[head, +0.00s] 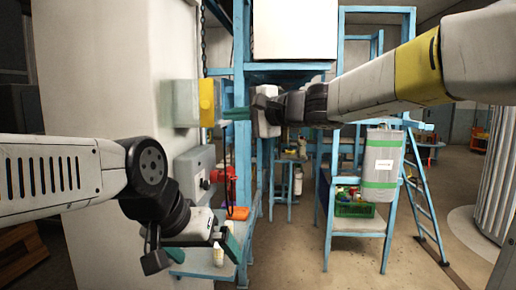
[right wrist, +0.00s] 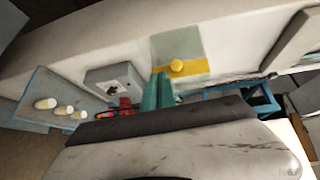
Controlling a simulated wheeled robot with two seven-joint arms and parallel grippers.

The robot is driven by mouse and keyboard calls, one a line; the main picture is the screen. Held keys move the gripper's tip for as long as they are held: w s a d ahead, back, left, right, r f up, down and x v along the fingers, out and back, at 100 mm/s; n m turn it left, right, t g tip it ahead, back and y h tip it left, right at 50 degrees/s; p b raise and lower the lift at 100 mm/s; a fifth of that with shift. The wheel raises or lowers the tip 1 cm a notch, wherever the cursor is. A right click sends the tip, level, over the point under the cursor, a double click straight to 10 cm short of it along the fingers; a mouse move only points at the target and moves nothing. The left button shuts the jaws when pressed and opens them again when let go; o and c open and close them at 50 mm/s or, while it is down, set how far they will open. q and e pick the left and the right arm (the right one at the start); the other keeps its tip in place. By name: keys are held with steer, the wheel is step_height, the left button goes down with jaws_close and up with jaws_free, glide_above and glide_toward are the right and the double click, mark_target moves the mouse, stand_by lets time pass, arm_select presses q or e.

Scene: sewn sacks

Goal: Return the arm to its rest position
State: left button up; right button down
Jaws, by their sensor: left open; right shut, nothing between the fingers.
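My right gripper (head: 235,114) reaches in from the right at mid-height. Its green-padded fingers are shut with nothing between them, as the right wrist view (right wrist: 157,91) also shows. In the head view its tips are close to a yellow-fronted grey box (head: 207,102) on the pale cabinet; I cannot tell whether they touch. My left gripper (head: 196,250) is low at the left, open and empty, above a small blue shelf.
A grey control box (head: 195,172) with a red part (head: 225,183) beside it sits below. Pale bottles (head: 218,254) stand near my left gripper. A grey sack with green bands (head: 381,165) hangs beside a green crate (head: 353,208). A blue ladder (head: 428,205) stands right.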

steer(key=s+d+f+n+g+h, duration=0.1)
steer(key=s+d+f+n+h, duration=0.3)
steer(key=s+d+f, duration=0.6)
steer(key=s+d+f+n+g+h, duration=0.2)
steer(key=s+d+f+n+h, duration=0.1)
steer(key=s+d+f+h, duration=0.4)
steer(key=s+d+f, duration=0.3)
steer(key=d+f, duration=0.4)
steer(key=d, duration=0.2)
steer(key=shift+s+d+f+n+h, duration=0.15)
steer(key=shift+s+f+n+h, duration=0.15)
steer(key=shift+s+n, duration=0.1)
steer(key=shift+w, duration=0.15)
